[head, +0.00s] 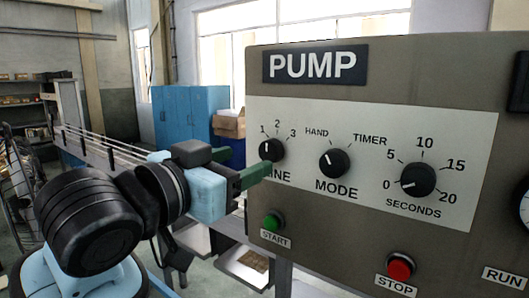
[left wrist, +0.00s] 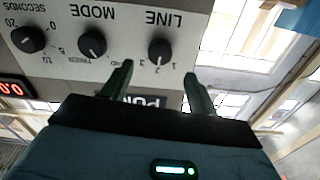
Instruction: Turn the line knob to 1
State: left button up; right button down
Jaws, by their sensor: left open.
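The line knob (head: 271,150) is a black dial with a white mark on the pump panel (head: 400,120), under the numbers 1, 2 and 3. Its mark points roughly upward, toward the 1 and 2 side; the exact setting is hard to tell. In the left wrist view, upside down, the line knob (left wrist: 159,50) lies ahead, between the lines of the two fingers. My left gripper (head: 250,161) is open and empty, at the panel's left edge just below and left of the knob. Its green fingers also show in the wrist view (left wrist: 159,72). My right gripper is not in view.
The mode knob (head: 334,163) and seconds knob (head: 417,180) are to the right on the panel. A green start button (head: 272,222) and red stop button (head: 400,267) are below. A conveyor (head: 100,142) and blue cabinets (head: 185,112) stand behind at left.

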aim_at(266, 152)
pick_arm(q)
jog(key=shift+x, duration=3.45)
jog(key=c, duration=1)
jog(key=n, duration=0.4)
jog(key=shift+n, duration=2.4)
jog(key=shift+a, duration=0.1)
